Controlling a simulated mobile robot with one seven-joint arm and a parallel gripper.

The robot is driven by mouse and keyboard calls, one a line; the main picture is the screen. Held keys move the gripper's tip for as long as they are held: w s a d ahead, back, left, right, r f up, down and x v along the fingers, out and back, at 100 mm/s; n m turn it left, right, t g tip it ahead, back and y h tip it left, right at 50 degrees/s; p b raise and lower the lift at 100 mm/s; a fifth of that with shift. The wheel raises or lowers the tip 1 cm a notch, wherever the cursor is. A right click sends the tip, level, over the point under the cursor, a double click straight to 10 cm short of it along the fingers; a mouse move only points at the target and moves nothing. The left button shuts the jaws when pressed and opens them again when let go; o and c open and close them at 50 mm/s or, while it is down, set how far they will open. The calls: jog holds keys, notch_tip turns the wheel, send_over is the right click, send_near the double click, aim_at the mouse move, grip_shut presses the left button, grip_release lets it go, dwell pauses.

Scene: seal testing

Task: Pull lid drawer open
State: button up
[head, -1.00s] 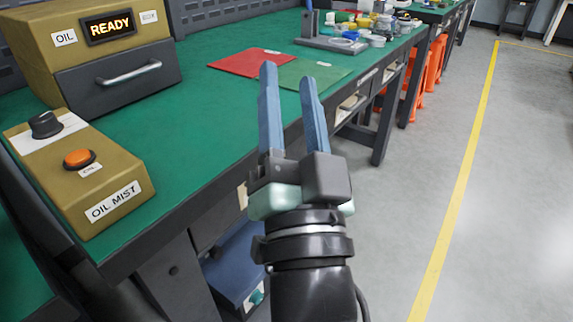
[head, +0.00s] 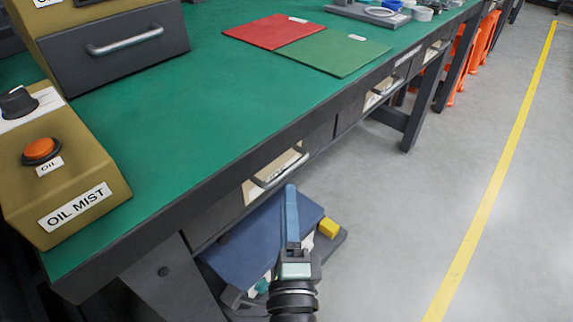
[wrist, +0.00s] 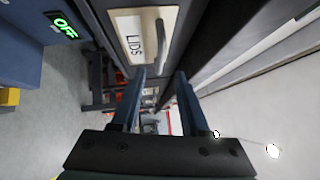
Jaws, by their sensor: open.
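The lid drawer (head: 250,192) is under the front edge of the green bench, with a pale label panel and a metal bar handle (head: 282,172). It looks shut. In the wrist view its label reads LIDS (wrist: 131,38), sideways, with the handle (wrist: 158,42) beside it. My gripper (head: 291,190) is just below and in front of the handle in the head view, seen edge-on so that one blue finger covers the other. In the wrist view my gripper (wrist: 160,76) is open and empty, its two fingers apart. The handle shows beyond the fingertips, not between them.
A blue machine (head: 262,235) with a yellow block (head: 329,228) stands under the bench; its green OFF display (wrist: 62,25) shows in the wrist view. Other drawers (head: 383,92) line the bench edge further back. Open floor (head: 430,180) lies to the right.

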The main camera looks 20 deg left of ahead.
aim_at(287, 169)
jog(key=p+x, duration=0.1)
jog(key=x, duration=0.6)
jog(key=shift+w+a, duration=0.1)
jog(key=shift+w, duration=0.1)
grip_shut()
dwell(1.2)
